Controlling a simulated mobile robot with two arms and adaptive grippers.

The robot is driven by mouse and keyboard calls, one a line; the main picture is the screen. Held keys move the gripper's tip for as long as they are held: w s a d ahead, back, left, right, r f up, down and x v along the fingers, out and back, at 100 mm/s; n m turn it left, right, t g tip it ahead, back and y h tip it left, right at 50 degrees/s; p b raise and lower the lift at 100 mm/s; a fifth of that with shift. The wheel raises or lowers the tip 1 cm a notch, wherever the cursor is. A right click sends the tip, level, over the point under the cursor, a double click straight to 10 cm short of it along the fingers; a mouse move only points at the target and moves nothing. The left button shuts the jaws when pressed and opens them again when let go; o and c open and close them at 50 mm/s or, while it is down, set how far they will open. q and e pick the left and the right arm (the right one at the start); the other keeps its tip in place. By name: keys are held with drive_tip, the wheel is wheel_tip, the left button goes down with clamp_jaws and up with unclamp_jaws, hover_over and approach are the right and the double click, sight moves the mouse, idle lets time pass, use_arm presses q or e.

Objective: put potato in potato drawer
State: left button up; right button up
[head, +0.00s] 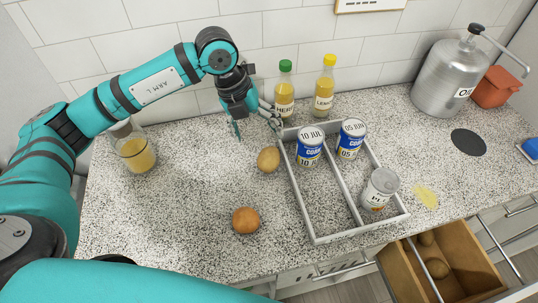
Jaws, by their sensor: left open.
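A yellowish-brown oval potato (268,159) lies on the speckled counter, just left of the grey divided tray. My left gripper (257,126) is open and empty, above and a little behind the potato, with its fingers spread and pointing down. A wooden drawer (398,272) stands open at the lower right, below the counter edge. My right gripper is not in view.
A rounder orange-brown item (245,220), perhaps an onion, lies nearer the front. The grey tray (318,207) holds several cans. Two bottles (285,90) stand behind the gripper. A glass jar (135,153) is at left, a metal oil can (446,78) at right.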

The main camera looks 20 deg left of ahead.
sight(266, 152)
use_arm(q)
drive_tip(key=x, duration=0.4)
drive_tip(key=shift+f+p, duration=0.1)
drive_tip(key=shift+p, duration=0.3)
drive_tip(key=shift+d+f, duration=0.1)
drive_tip(key=shift+f, duration=0.15)
drive_tip(key=p+x, duration=0.1)
drive_tip(key=x, duration=0.1)
drive_tip(key=p+x, duration=0.1)
drive_tip(key=x, duration=0.1)
drive_tip(key=shift+s+f, duration=0.2)
drive_tip(key=shift+f, duration=0.25)
drive_tip(key=shift+w+r, duration=0.1)
drive_tip(key=c, duration=1.5)
